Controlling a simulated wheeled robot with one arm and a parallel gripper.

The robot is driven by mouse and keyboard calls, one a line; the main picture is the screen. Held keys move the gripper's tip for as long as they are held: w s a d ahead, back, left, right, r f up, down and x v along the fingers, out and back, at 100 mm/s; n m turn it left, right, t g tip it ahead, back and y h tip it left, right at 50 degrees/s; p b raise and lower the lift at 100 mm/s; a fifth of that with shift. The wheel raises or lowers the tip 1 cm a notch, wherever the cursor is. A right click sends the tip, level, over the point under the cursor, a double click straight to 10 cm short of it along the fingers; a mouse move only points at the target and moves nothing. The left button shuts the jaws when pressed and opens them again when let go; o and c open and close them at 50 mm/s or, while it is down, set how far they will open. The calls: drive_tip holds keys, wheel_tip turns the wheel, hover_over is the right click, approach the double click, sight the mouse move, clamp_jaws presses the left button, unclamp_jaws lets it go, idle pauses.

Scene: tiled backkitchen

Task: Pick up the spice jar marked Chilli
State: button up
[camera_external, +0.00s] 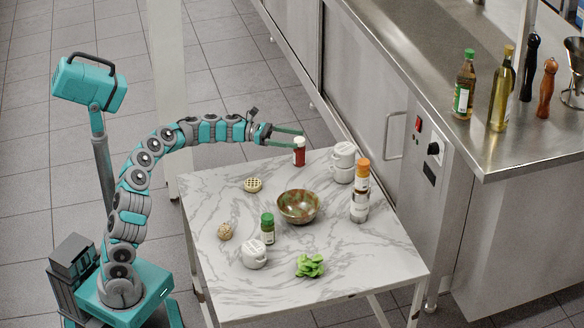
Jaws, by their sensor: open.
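A small jar with red contents (299,157) and a pale cap stands at the back of the marble-topped table. Its label is too small to read, so I cannot tell for sure that it is the Chilli one. My gripper (298,137) is open at the top of this jar, its fingers pointing right. I cannot tell whether the fingers are around the jar or just above it, or whether they touch it. A green-capped jar (267,236) stands at the front left, and an orange-capped jar or stack (361,180) stands at the right; their labels are unreadable too.
The marble table (340,240) carries a patterned bowl (298,207), white lidded pots (343,168) (255,257), a waffle-like round (253,185), a walnut-like ball (225,232) and green leaves (310,266). A steel counter (440,120) with bottles stands to the right.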

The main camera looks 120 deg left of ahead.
sight(303, 141)
drive_tip(key=x, duration=0.4)
drive_tip(key=shift+w+f+b, duration=0.15)
drive_tip(key=shift+w+b, duration=0.1)
drive_tip(key=shift+b, duration=0.15)
drive_tip(key=shift+w+a, duration=0.1)
drive_tip(key=shift+w, duration=0.45)
drive_tip(key=shift+c, duration=0.3)
clamp_jaws()
